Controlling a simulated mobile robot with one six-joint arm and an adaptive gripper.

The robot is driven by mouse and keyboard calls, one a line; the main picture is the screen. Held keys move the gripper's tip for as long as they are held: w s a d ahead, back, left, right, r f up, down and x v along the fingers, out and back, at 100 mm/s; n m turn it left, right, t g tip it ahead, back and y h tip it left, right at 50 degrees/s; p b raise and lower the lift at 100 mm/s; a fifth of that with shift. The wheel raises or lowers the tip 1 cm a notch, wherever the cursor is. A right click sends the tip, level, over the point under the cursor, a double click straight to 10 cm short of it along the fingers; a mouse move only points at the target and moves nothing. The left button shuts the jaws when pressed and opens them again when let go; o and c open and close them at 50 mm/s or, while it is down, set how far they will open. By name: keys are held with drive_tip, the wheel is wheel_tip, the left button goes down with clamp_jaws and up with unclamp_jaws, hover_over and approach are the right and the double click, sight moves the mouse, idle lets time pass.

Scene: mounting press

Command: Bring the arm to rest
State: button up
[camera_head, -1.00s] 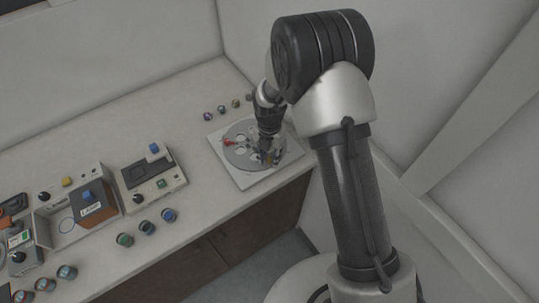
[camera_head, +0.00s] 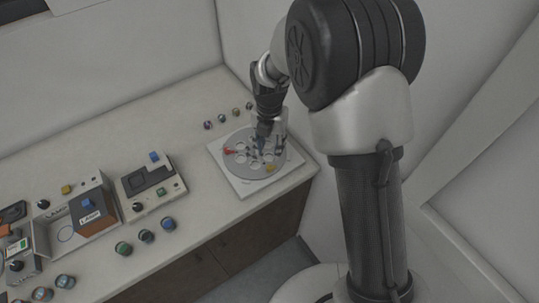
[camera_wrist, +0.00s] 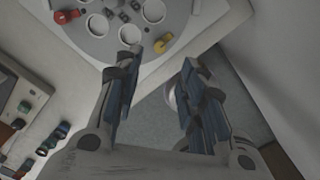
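My gripper (camera_wrist: 155,95) is open in the wrist view, with its two blue-padded fingers apart and nothing between them. In the head view my gripper (camera_head: 264,138) is over the round grey disc (camera_head: 235,167), which lies on a white square plate (camera_head: 250,189) at the right end of the counter. The disc has several round holes and also shows in the wrist view (camera_wrist: 98,46). A red piece (camera_head: 229,150) is at the disc's left edge and a yellow piece (camera_head: 270,168) at its front edge. My arm partly hides the back of the disc.
Several small round pots (camera_head: 147,236) line the counter's front edge, and several more (camera_head: 222,118) lie behind the disc. Walls (camera_head: 461,100) close in the right side.

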drive_tip(key=shift+r, duration=0.95)
drive_tip(key=s+d+r+m+t, duration=0.1)
drive_tip(key=s+d+r+m, duration=0.3)
drive_tip(key=r+m, duration=0.35)
drive_tip(key=s+d+r+m+t, duration=0.1)
drive_tip(key=s+d+r+m, duration=0.4)
drive_tip(key=r, duration=0.3)
drive_tip(key=s+d+r+m+t, duration=0.1)
drive_tip(key=s+d+r+m, duration=0.1)
drive_tip(key=s+m, duration=0.6)
drive_tip(key=s+d+r+m+t, duration=0.1)
drive_tip(key=s+d+r+m, duration=0.1)
drive_tip(key=s+m, duration=0.6)
drive_tip(key=d+m, duration=0.1)
drive_tip(key=m, duration=0.2)
drive_tip(key=shift+s+d+t, duration=0.2)
drive_tip(key=shift+s+t, duration=0.1)
drive_tip(key=shift+s, duration=0.1)
